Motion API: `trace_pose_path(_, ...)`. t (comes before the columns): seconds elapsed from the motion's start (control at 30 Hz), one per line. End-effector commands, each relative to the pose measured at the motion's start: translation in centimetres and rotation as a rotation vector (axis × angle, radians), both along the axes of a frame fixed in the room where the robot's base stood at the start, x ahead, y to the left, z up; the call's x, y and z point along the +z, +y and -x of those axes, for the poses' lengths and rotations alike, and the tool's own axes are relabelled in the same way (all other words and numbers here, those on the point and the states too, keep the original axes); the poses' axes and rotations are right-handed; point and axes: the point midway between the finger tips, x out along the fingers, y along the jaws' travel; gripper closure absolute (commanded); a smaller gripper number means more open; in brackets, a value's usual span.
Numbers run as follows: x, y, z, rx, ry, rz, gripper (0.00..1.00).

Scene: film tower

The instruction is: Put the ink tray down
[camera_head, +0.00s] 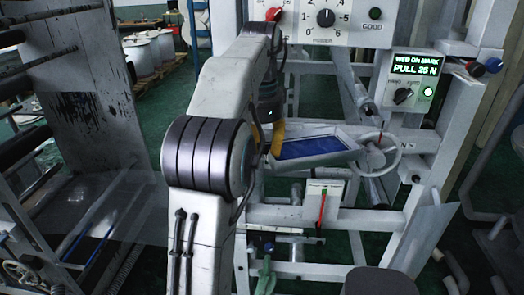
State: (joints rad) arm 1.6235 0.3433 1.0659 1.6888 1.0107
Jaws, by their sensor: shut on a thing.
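The ink tray (322,162) is a shallow pale tray with dark blue ink inside, right of centre in the head view. It is slightly tilted in the picture. My gripper (277,140) has yellow fingers and is shut on the tray's left end. My arm hides part of the gripper and the tray's left edge. The tray's right end is close to a white handwheel (388,168); I cannot tell whether the tray touches anything beneath it.
A dial panel (325,18) stands above, and a lit green display (416,66) is at right. White machine frame bars surround the tray. A small box with a red lever (322,205) is below.

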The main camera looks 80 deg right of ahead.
Motion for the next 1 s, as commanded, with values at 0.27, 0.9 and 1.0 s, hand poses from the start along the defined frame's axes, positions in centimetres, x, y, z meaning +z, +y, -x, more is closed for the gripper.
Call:
trace_pose_path(0.27,-0.2,0.1,0.0,0.001,0.0,-0.008,0.56)
trace_pose_path(0.9,1.4,0.2,-0.1,0.006,0.0,-0.005,0.43)
trace_pose_path(1.0,2.3,0.3,-0.2,0.01,0.0,-0.005,0.43)
